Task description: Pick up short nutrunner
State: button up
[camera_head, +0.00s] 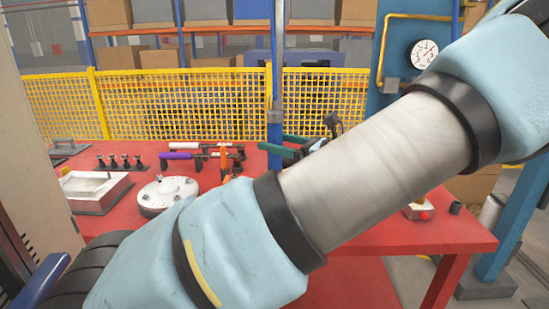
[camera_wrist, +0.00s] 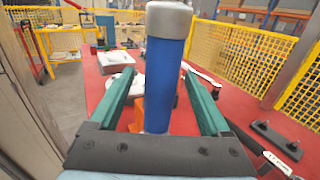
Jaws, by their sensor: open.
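A blue cylindrical tool with a grey rounded cap (camera_wrist: 164,70) stands upright, close in front of the wrist camera; it appears to be the short nutrunner, though no label shows. My gripper (camera_wrist: 157,78) has its two green fingers apart, one on each side of the blue body, with a gap visible on both sides. The lower end of the tool is hidden behind my gripper's dark palm. In the head view my arm covers most of this spot, and only parts of the green fingers (camera_head: 292,146) show.
The red table (camera_head: 125,215) holds a white tray (camera_head: 92,208), a round white flange (camera_head: 168,192), several dark pegs (camera_head: 112,163), a purple-handled tool (camera_head: 182,155) and an orange item (camera_head: 226,158). A yellow mesh fence (camera_head: 180,110) stands behind. The table's left front has some clear surface.

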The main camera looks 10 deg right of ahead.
jog(key=x, duration=0.4)
jog(key=shift+r+p, duration=0.15)
jog(key=shift+p, duration=0.25)
jog(key=shift+c, duration=0.3)
jog(key=shift+d, duration=0.1)
grip_shut()
dwell(0.6)
